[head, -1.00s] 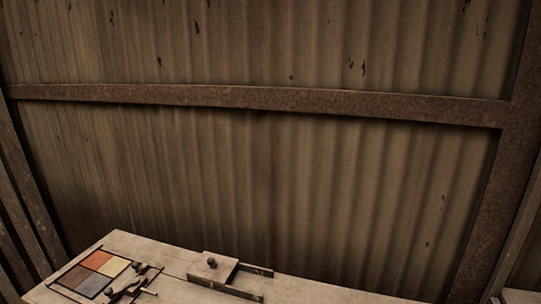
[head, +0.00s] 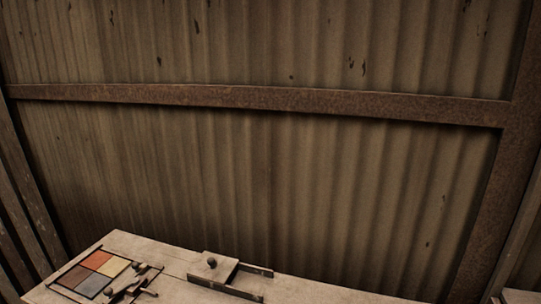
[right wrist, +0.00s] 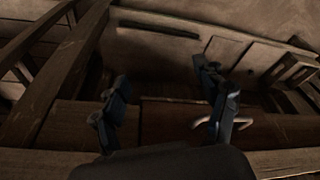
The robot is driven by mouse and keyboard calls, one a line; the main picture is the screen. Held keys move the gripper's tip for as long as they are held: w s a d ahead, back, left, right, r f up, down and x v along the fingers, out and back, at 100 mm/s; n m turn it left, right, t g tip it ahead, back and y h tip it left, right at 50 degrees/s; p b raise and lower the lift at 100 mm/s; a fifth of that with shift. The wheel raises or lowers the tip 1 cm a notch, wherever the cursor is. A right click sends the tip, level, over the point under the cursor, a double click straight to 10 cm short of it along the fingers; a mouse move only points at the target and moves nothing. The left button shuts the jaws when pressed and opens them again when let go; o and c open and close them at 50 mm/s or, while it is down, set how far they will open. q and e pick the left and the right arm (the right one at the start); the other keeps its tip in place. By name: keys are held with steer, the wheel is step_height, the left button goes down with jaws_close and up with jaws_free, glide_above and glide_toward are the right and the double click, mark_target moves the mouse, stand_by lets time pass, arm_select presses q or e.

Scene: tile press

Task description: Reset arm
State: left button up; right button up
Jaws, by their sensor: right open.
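My right gripper (right wrist: 163,80) shows in the right wrist view with its two dark fingers spread apart and nothing between them. It is in front of dark wooden boards; a pale curved handle (right wrist: 202,123) shows by its right finger, and I cannot tell if they touch. My right gripper is out of the head view. Small dark shapes (head: 128,287) by the tiles at the lower left of the head view may be part of my left gripper; they are too small and dark to tell, and no left arm shows clearly.
The pale worktop (head: 180,288) runs along the bottom of the head view. Coloured tiles (head: 98,262) lie in a dark frame at its left; a knobbed block (head: 211,263) with rails stands to their right. A corrugated wall (head: 270,180) rises behind. Wooden beams (right wrist: 60,90) crowd the right wrist view's left.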

arm_select(q)
steer(key=s+f, duration=0.3)
steer(key=f, duration=0.5)
steer(key=s+f, duration=0.3)
steer(key=f, duration=0.6)
arm_select(e)
steer(key=s+f+g, duration=0.1)
steer(key=s+f, duration=0.2)
steer(key=f, duration=0.5)
steer(key=s+f, duration=0.3)
steer(key=f, duration=0.6)
arm_select(q)
steer(key=s+a+f+g, duration=0.1)
steer(key=s+a+f, duration=0.2)
steer(key=s+f, duration=0.8)
steer(key=s, duration=0.2)
steer(key=shift+s+a+g, duration=0.15)
steer(key=shift+s+g, duration=0.25)
arm_select(e)
steer(key=s+d+f+g, duration=0.1)
steer(key=s+d+f, duration=0.2)
steer(key=s+f, duration=0.8)
steer(key=s, duration=0.2)
steer(key=shift+s+d, duration=0.15)
steer(key=shift+s, duration=0.25)
